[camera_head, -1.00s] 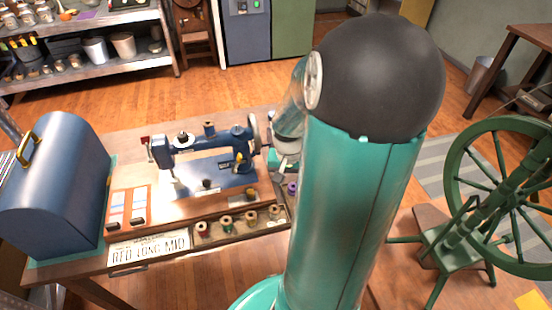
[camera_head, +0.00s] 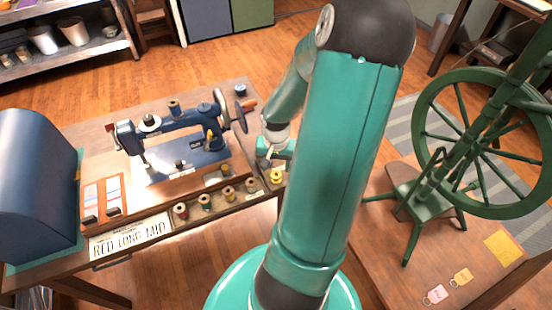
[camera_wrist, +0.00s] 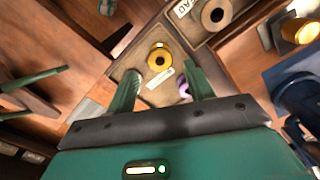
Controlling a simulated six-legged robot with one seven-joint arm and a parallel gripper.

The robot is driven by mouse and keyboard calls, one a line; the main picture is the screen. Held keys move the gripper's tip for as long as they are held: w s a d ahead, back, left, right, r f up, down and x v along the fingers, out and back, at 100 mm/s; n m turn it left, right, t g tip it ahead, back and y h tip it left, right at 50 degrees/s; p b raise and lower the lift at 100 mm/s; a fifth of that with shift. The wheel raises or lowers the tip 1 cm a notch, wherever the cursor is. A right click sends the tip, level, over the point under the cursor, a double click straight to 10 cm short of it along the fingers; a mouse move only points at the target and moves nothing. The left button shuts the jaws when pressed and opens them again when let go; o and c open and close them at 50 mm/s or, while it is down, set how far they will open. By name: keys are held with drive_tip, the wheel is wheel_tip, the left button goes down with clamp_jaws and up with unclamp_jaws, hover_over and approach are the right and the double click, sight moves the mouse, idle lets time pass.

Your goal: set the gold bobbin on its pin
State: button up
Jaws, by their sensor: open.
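A gold-yellow bobbin (camera_head: 277,177) stands at the right end of the row of bobbins on the sewing table. In the wrist view this bobbin (camera_wrist: 160,58) shows end-on, with a dark centre hole, just beyond the fingertips. My gripper (camera_wrist: 160,76) is open and empty, its two fingers apart to either side below the bobbin in the picture. In the head view my gripper (camera_head: 270,152) is close to that end of the row, partly hidden by my arm. A purple bobbin (camera_wrist: 185,90) shows beside the right finger. I cannot tell which pin belongs to the gold bobbin.
The blue sewing machine (camera_head: 180,150) stands left of my gripper. Several other bobbins (camera_head: 205,203) line the tray in front of it. A sign (camera_head: 130,238) reads "RED LONG MID". A blue case (camera_head: 35,185) is at left, a green spinning wheel (camera_head: 480,140) at right.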

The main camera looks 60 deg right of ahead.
sight(276, 173)
drive_tip(key=shift+f, duration=2.35)
drive_tip(key=c, duration=0.6)
drive_tip(key=shift+o, duration=0.2)
drive_tip(key=shift+r, duration=0.15)
drive_tip(key=shift+r, duration=2.4)
